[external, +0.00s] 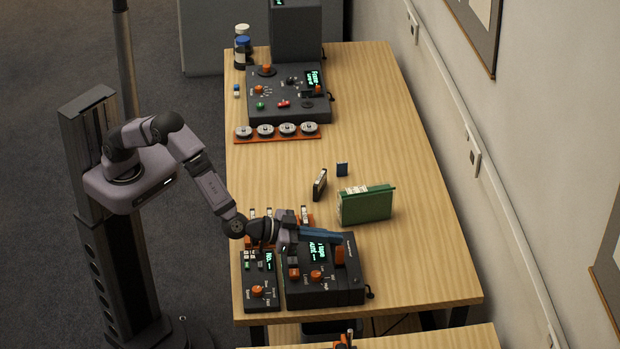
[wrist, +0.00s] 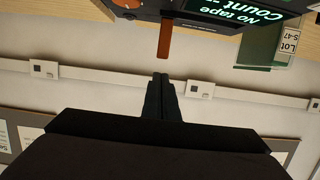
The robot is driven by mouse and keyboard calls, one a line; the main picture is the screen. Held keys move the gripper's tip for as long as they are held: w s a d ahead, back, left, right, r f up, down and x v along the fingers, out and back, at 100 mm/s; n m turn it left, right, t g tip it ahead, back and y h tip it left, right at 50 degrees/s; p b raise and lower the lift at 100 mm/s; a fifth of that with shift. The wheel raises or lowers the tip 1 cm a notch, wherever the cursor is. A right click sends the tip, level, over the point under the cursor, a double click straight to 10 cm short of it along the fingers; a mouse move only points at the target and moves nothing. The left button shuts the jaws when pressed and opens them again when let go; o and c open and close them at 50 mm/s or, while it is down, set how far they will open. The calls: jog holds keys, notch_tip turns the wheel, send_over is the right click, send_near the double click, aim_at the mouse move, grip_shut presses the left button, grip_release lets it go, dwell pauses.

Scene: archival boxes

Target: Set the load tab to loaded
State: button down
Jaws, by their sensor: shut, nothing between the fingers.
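The tape device (external: 325,285) is a dark box with a lit screen and orange controls at the near end of the table. In the wrist view its screen (wrist: 235,10) reads "No tape" and "Count". An orange-brown tab (wrist: 165,40) sticks out from the device there; I take it as the load tab, and an orange part (external: 340,254) shows on the device's right side in the external view. My gripper (wrist: 160,78) is shut and empty, its tips apart from the tab in the picture. In the external view my gripper (external: 340,237) reaches over the device's back edge.
A smaller control box (external: 260,280) stands left of the device. A green box (external: 365,206), a dark upright cartridge (external: 320,184) and a small blue block (external: 342,169) stand behind. A larger console (external: 288,95) is farther back. The table's middle is mostly clear.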

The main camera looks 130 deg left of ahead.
jog(key=shift+f, duration=0.85)
jog(key=shift+f, duration=0.1)
jog(key=shift+f+b, duration=1)
jog(key=shift+f, duration=0.75)
